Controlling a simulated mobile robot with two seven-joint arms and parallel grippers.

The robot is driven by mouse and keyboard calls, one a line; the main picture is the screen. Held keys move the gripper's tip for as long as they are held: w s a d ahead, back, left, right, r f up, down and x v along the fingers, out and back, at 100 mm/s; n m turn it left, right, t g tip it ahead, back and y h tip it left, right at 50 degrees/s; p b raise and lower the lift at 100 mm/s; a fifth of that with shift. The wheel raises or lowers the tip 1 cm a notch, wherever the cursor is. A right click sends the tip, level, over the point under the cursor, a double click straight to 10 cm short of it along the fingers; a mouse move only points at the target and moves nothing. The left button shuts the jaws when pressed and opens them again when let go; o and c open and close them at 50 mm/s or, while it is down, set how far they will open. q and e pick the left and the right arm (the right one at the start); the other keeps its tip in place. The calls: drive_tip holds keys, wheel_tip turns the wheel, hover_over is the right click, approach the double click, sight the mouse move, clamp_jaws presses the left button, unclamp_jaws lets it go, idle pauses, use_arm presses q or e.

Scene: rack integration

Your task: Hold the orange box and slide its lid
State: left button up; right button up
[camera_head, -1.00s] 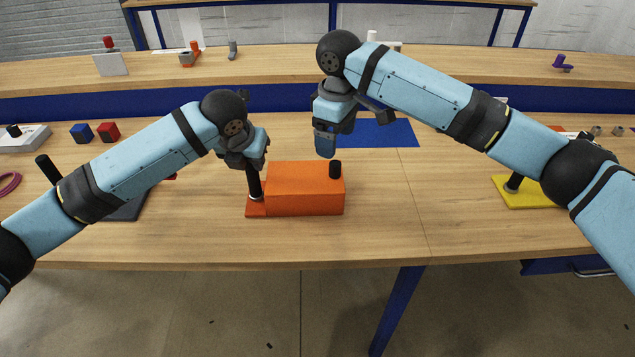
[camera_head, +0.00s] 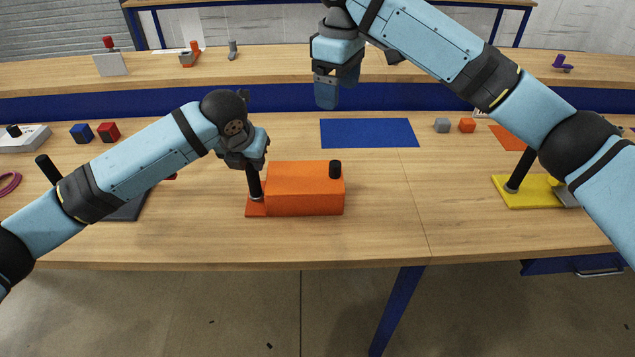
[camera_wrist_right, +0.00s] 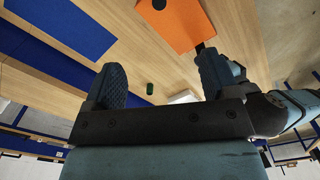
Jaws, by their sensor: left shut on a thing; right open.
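The orange box (camera_head: 304,195) stands on the near table, with a black knob (camera_head: 335,169) at the right end of its top. It also shows in the right wrist view (camera_wrist_right: 178,28). A black upright post (camera_head: 255,182) rises from an orange base at the box's left end. My left gripper (camera_head: 255,163) is shut on the top of this post. My right gripper (camera_head: 327,97) is open and empty, raised well above and behind the box, apart from the knob. I cannot make out a seam between lid and box.
A blue mat (camera_head: 369,133) lies behind the box to the right. A yellow base (camera_head: 535,198) with a black post stands at the right, partly under my right arm. Blue (camera_head: 81,134) and red (camera_head: 108,132) blocks stand at left.

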use_arm(q)
drive_tip(key=shift+f, duration=0.15)
use_arm(e)
drive_tip(key=shift+r, duration=0.85)
use_arm(q)
drive_tip(key=o, duration=0.9)
